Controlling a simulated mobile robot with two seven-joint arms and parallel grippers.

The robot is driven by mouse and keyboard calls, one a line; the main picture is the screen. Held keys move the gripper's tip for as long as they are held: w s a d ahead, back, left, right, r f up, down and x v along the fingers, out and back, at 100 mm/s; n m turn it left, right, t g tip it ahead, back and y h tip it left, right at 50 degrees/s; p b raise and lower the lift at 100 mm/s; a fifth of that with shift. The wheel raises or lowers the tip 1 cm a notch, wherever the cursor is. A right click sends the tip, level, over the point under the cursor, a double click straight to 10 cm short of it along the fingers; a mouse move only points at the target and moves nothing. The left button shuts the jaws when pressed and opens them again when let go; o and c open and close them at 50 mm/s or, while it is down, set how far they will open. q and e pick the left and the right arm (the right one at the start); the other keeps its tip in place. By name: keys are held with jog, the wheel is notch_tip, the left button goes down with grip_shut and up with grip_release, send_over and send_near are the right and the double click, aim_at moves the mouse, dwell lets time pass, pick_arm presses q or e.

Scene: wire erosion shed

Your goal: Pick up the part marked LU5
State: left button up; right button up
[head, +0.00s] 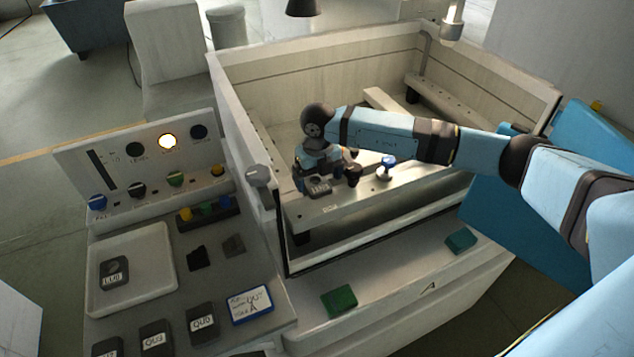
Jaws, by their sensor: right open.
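My right gripper (316,178) is open and points down inside the machine tank, at the metal bar in its near half. A dark part with a pale label (319,185) is at its fingertips on the bar; the label is too small to read, and the gripper and wrist partly cover the part. I cannot tell whether the fingers touch it. Another dark labelled part (114,272) lies in the white tray (160,290) at the left; its label is not clearly legible. I cannot make out LU5 on any label. My left gripper is not in view.
A dark knob (353,173) and a blue-topped clamp (386,166) stand on the bar (400,194), right of the gripper. The tank wall (236,130) rises at the left. Several labelled dark parts, one here (202,323), lie along the console front. A green block (339,300) lies on the near ledge.

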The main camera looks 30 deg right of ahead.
notch_tip(320, 180, down, 2)
jog(key=shift+f, duration=0.15)
jog(key=c, duration=1.3)
jog(key=shift+w, duration=0.1)
jog(key=shift+c, duration=0.2)
